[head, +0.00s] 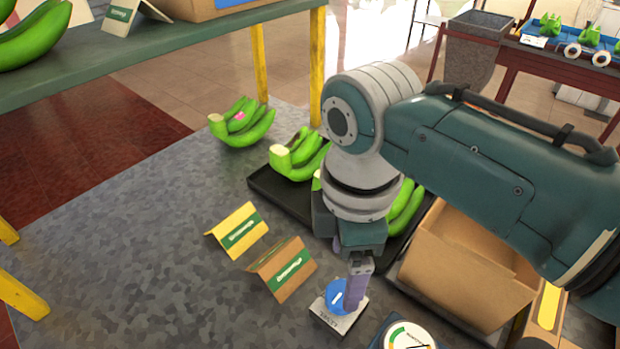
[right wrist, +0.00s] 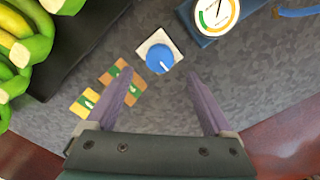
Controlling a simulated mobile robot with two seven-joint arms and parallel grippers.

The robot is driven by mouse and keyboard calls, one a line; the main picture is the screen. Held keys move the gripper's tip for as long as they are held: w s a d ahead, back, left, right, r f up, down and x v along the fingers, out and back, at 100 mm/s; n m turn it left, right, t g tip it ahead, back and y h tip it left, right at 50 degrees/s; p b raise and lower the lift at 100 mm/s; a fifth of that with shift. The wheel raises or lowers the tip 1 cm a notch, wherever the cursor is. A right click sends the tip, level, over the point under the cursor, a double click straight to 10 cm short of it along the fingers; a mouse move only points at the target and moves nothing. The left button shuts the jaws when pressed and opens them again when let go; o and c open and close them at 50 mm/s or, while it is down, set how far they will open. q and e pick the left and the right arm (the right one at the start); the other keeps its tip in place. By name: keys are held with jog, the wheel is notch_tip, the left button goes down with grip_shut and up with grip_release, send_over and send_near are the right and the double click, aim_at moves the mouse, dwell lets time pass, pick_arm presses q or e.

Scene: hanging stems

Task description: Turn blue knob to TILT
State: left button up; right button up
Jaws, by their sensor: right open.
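The blue knob (head: 336,293) sits on a small pale square plate (head: 330,318) with lettering, on the grey tabletop. The lettering is too small to read surely. In the right wrist view the knob (right wrist: 160,58) carries a white pointer mark toward its lower right. My right gripper (head: 352,300) is above the knob and partly covers it in the head view. In the right wrist view its two purple fingers (right wrist: 160,85) are wide apart with nothing between them, and the knob lies ahead of them. My left gripper is not in view.
A dial gauge (head: 407,338) stands close beside the knob plate. Yellow (head: 237,230) and brown (head: 281,268) folded cards stand left of it. A black tray (head: 265,187) with green bananas and a cardboard box (head: 465,265) lie behind. The tabletop's left part is clear.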

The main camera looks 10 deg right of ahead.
aim_at(341, 292)
notch_tip(341, 292, down, 7)
jog(key=shift+r+b, duration=0.2)
jog(key=shift+b, duration=0.95)
jog(key=shift+c, duration=0.3)
jog(key=c, duration=1.3)
